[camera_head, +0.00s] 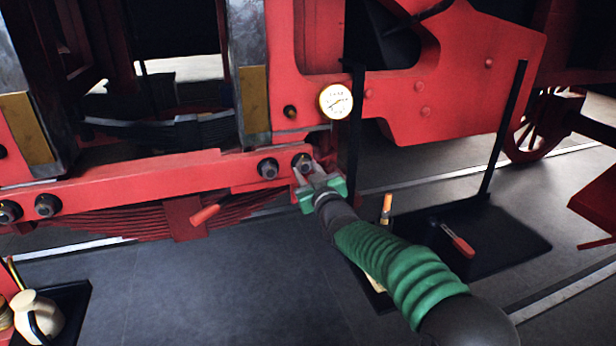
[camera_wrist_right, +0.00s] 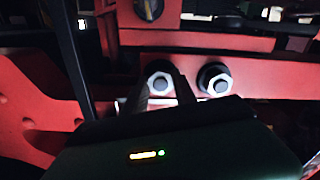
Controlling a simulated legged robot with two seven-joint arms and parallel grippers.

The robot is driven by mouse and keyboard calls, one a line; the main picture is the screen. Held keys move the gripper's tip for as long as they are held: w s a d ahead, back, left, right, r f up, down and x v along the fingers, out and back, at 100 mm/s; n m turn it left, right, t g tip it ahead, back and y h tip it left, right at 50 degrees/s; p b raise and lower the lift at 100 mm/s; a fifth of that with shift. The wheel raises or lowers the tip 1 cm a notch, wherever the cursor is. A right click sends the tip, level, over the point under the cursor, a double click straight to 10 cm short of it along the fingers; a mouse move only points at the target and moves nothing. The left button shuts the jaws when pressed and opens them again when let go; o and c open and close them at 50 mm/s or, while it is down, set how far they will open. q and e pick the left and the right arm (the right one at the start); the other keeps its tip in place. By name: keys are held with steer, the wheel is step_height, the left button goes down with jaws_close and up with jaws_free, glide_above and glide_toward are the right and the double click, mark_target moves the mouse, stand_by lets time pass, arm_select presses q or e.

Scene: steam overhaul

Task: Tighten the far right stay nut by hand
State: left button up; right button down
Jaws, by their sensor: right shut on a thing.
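The far right stay nut (camera_head: 302,161) is a dark hex nut at the right end of the red bar (camera_head: 150,172). My right gripper (camera_head: 304,170) reaches up from the lower right and is shut on this nut. In the right wrist view the nut (camera_wrist_right: 160,82) shows between the two dark fingers, its pale face partly covered by them. A second stay nut (camera_head: 268,168) sits just left of it in the head view, untouched. That one also shows in the wrist view (camera_wrist_right: 215,80), to the right. My left gripper is not in view.
A red handle (camera_head: 205,215) juts out below the bar. A cream can (camera_head: 38,315) stands lower left. The middle floor is clear.

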steer(key=shift+r+m+b, duration=0.3)
steer(key=shift+m+b, duration=0.1)
steer(key=shift+m, duration=0.9)
steer(key=shift+r+m, duration=0.2)
steer(key=shift+m, duration=0.1)
steer(key=c, duration=1.3)
jaws_free()
steer(key=shift+c, duration=0.2)
steer(key=o, duration=0.3)
steer(key=shift+f, duration=0.15)
steer(key=shift+o, duration=0.2)
steer(key=shift+f, duration=0.1)
